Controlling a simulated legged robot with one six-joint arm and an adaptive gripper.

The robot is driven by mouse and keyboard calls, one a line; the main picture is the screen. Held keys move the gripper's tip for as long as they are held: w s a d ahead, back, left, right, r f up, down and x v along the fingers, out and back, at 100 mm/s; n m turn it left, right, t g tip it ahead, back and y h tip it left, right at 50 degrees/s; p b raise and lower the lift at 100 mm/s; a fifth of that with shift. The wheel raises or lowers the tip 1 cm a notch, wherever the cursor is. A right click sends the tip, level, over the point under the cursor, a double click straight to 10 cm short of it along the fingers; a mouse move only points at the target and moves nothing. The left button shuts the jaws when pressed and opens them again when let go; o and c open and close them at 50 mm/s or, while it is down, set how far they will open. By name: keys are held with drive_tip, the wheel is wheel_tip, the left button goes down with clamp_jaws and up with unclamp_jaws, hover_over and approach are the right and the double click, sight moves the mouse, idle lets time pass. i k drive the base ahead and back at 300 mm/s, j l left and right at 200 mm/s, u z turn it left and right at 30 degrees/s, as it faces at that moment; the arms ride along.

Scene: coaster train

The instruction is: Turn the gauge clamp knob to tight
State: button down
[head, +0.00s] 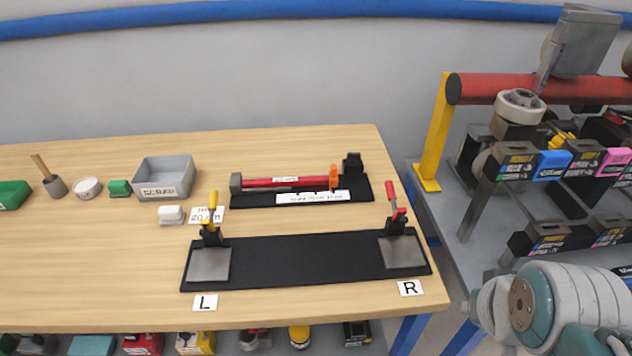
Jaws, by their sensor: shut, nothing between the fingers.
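On the table toward the back right lies what looks like the gauge: a red bar (284,182) along a black base (255,200), with a white label strip in front. A grey block caps its left end. An upright orange piece (333,178) stands near the right end, and a black block (352,166) stands just right of it. One of these may be the clamp knob; I cannot tell which, nor its setting. Only links of my arm show at the lower right, well apart from the gauge. My gripper is not in view.
In front lies a black board (305,262) with metal plates and upright toggle clamps, yellow-handled (212,208) at L and red-handled (391,190) at R. A grey SCRAP bin (165,177) stands left. A rack with a red beam (500,86) and yellow post (437,135) stands right.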

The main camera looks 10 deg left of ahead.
sight(353, 157)
drive_tip(key=k+l+u, duration=0.2)
drive_tip(key=l, duration=0.3)
drive_tip(key=k+l+u, duration=0.25)
drive_tip(key=l+u, duration=0.35)
drive_tip(key=l, duration=0.25)
drive_tip(key=k+l+u, duration=0.1)
drive_tip(key=l+u, duration=0.2)
drive_tip(key=l, duration=0.3)
drive_tip(key=i+l+u, duration=0.3)
drive_tip(key=i+l, duration=0.15)
drive_tip(key=i+l+u, duration=0.25)
drive_tip(key=i+l, duration=0.15)
drive_tip(key=l, duration=0.2)
